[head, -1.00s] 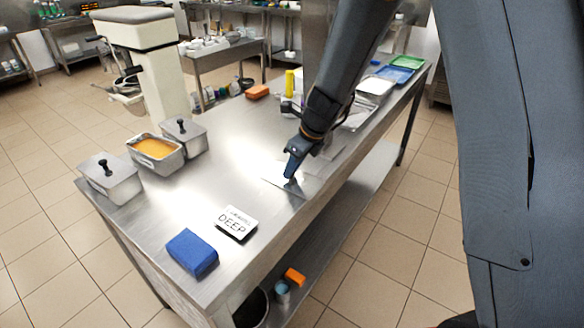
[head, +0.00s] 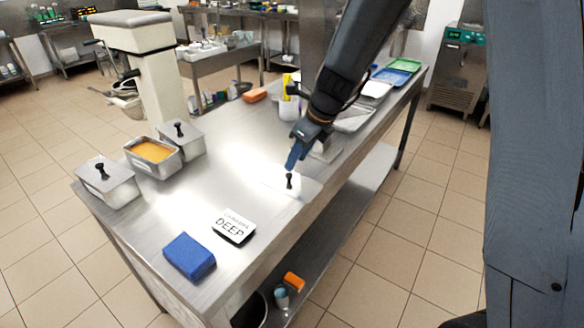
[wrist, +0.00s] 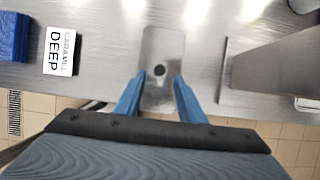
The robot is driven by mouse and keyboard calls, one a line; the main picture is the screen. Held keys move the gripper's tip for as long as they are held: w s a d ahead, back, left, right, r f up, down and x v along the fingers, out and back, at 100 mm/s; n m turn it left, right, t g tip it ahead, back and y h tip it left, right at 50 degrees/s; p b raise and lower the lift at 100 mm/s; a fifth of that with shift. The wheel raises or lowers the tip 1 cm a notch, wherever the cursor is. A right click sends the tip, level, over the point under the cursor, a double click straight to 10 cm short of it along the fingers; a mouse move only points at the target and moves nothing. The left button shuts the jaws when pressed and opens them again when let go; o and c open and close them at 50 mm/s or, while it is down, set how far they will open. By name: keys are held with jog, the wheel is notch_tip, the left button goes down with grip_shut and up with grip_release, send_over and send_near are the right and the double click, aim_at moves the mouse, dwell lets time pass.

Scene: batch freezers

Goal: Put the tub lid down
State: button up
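The tub lid (head: 304,187) is a flat steel plate with a black knob (head: 289,181). It lies flat on the steel table near its front edge, and it also shows in the wrist view (wrist: 163,98). My gripper (head: 291,168) is just above the knob. In the wrist view my gripper's blue fingers (wrist: 158,80) are spread apart, with a gap on both sides of the knob, so it is open and empty. An uncovered tub (head: 168,169) with orange contents stands at the table's left, between two lidded tubs (head: 118,190) (head: 190,147).
A "DEEP" label block (head: 233,228) and a blue block (head: 189,257) lie left of the lid. A white container (head: 290,108), a metal tray (head: 355,118) and coloured trays (head: 391,76) stand farther back. The table's middle is clear.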

jog(key=v, duration=0.5)
jog(key=shift+s+d+r, duration=0.1)
jog(key=shift+d+r, duration=0.05)
jog(key=shift+r, duration=0.15)
jog(key=s+d+f+n+h, duration=0.1)
jog(key=s+d+f+n, duration=0.1)
jog(key=s+d+n, duration=0.4)
jog(key=s+d+f+n+g+h, duration=0.1)
jog(key=s+d+n, duration=0.5)
jog(key=s+n, duration=0.7)
notch_tip(320, 180, down, 2)
jog(key=n+h, duration=0.1)
jog(key=n, duration=0.5)
jog(key=shift+s+d+n+h, duration=0.2)
jog(key=shift+d+n+h, duration=0.05)
jog(key=shift+n+h, duration=0.05)
jog(key=shift+f, duration=0.1)
jog(key=shift+f+b, duration=0.7)
jog(key=shift+b, duration=0.15)
